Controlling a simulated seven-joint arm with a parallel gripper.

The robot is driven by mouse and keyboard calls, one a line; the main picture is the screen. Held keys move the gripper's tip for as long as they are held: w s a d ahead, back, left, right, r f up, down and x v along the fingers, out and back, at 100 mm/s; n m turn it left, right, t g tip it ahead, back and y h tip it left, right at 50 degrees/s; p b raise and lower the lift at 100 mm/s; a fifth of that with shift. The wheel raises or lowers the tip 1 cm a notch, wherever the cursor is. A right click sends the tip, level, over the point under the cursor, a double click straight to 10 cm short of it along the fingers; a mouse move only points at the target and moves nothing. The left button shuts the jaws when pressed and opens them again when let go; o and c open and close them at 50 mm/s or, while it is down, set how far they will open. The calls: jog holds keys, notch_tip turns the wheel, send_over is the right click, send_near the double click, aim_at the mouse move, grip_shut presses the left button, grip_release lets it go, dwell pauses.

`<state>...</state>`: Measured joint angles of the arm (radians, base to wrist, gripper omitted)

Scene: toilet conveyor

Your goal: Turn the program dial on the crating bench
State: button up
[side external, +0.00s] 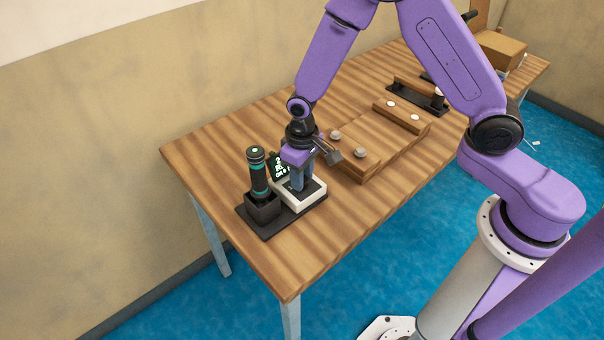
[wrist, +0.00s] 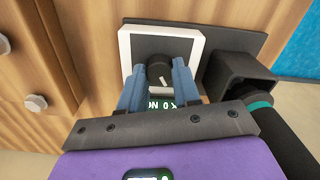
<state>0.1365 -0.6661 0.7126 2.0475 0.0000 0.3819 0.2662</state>
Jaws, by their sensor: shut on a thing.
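The program dial (wrist: 160,68) is a dark round knob with a pale mark, on a white-framed dark panel (wrist: 125,48). In the side external view the white-framed unit (side external: 310,203) sits on a dark base at the near left end of the wooden bench (side external: 225,143). My gripper (wrist: 158,80) points down over the panel with its blue fingers on both sides of the dial, shut on it. In the side external view my gripper (side external: 302,180) hides the dial. A small dark display with green text (wrist: 160,104) shows partly between the fingers.
A dark cylinder with teal bands (side external: 258,172) stands in a black square holder (side external: 262,208) left of the dial unit. A wooden board with pale knobs (side external: 362,155) lies to the right. A box (side external: 500,50) stands at the far end. The bench's near front is clear.

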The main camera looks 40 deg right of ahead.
jog(key=m, duration=0.5)
jog(key=shift+m, duration=0.3)
dwell(0.5)
jog(key=o, duration=1.1)
jog(key=shift+c, duration=0.2)
jog(key=shift+r, duration=0.1)
notch_tip(320, 180, up, 17)
jog(key=shift+r, duration=0.15)
